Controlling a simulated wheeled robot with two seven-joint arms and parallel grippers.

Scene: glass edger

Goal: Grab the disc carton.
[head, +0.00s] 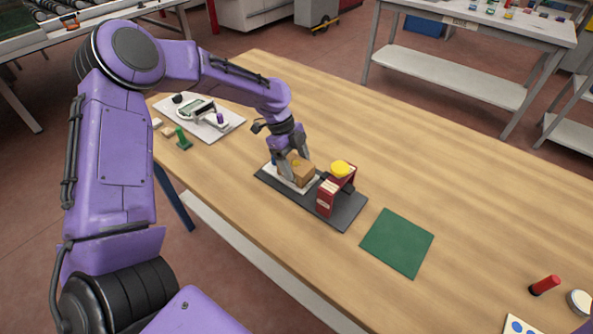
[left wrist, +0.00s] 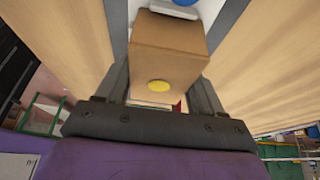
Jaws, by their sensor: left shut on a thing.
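The disc carton is a small brown cardboard box (head: 301,173) standing on a white pad at the left part of a dark grey base (head: 345,213). My left gripper (head: 293,163) comes down on it from above, one finger on each side, and is shut on it. In the left wrist view the carton (left wrist: 168,50) fills the space between the two fingers, with a yellow oval showing on its face. Whether its underside touches the pad is hidden. My right gripper is not in view.
A dark red holder (head: 326,197) with a yellow piece (head: 343,168) on top stands close right of the carton. A green mat (head: 397,243) lies bare to the right. A white board with a device (head: 208,117) lies behind left.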

